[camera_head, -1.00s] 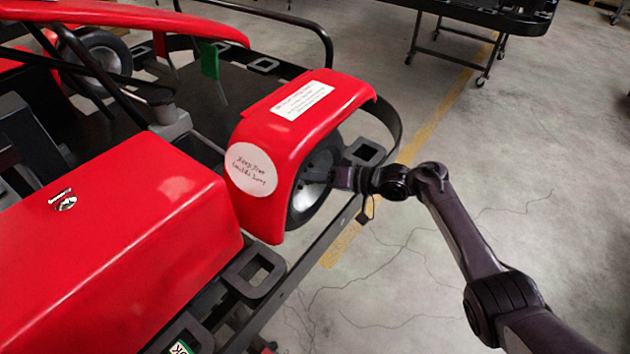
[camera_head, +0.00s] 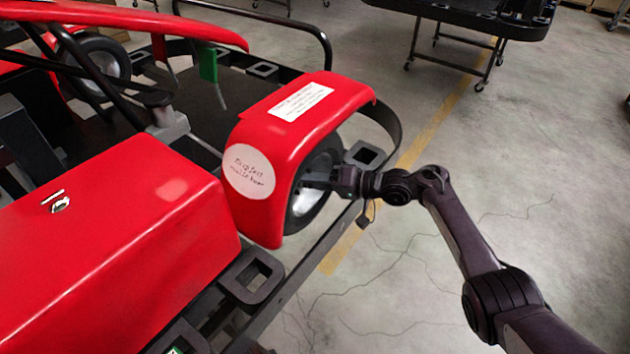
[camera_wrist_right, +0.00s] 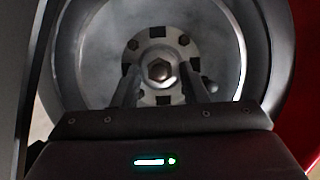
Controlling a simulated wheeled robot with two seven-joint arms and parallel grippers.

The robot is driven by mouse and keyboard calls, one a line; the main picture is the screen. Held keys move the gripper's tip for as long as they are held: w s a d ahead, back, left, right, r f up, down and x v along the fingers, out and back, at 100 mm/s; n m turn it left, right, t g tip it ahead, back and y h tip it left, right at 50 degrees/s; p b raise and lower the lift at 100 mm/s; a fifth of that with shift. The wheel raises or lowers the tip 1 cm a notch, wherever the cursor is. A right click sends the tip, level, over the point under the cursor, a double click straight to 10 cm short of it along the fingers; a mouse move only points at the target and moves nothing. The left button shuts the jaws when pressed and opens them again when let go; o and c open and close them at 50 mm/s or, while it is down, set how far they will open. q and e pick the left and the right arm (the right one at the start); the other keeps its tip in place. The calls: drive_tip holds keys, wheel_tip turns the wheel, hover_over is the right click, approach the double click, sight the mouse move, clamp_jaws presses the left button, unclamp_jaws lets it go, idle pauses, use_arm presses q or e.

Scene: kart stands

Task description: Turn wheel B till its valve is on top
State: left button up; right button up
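A black-tyred wheel with a silver rim (camera_head: 306,203) sits under the red fender (camera_head: 265,135) of the kart. No letter shows on it, so I cannot tell its label. My right gripper (camera_head: 308,184) reaches in from the right to the wheel's hub. In the right wrist view the dished rim (camera_wrist_right: 215,35) surrounds a hub with a hex nut (camera_wrist_right: 159,70). The two fingers of my right gripper (camera_wrist_right: 159,80) stand apart, one on each side of the nut, with the hub showing between them. I cannot tell whether they touch it. I cannot make out a valve. My left gripper is out of view.
A black frame rail (camera_head: 290,290) runs below the wheel, and a curved black bumper (camera_head: 392,125) passes behind the fender. A wheeled black stand (camera_head: 480,20) is at the back right.

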drive_tip(key=shift+v, duration=3.9)
